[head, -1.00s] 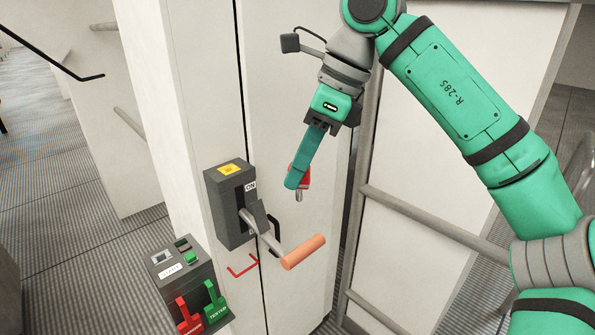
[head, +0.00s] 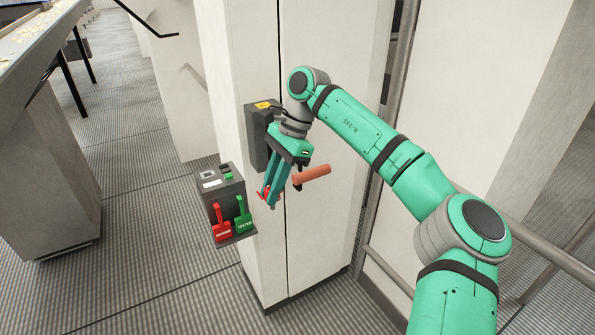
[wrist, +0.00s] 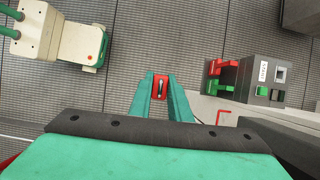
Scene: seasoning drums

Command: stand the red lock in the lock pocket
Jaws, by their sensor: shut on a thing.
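My gripper (head: 268,200) is shut on the red lock. Most of the lock (head: 262,193) is hidden behind the fingers in the head view. In the wrist view the lock (wrist: 160,93) shows red between the two teal fingertips, with its metal shackle visible. The dark grey station box (head: 233,199) is left of my gripper, with a gap between them. Its top (wrist: 281,75) has a pale square, a white label and green parts. I cannot tell which of these is the lock pocket.
A red tag (head: 221,230) and a green tag (head: 243,222) stand at the box's front. The switch box (head: 258,120), with its orange handle (head: 312,172), is on the pale cabinet behind my gripper. A conveyor (head: 35,50) stands far left. Floor between is clear.

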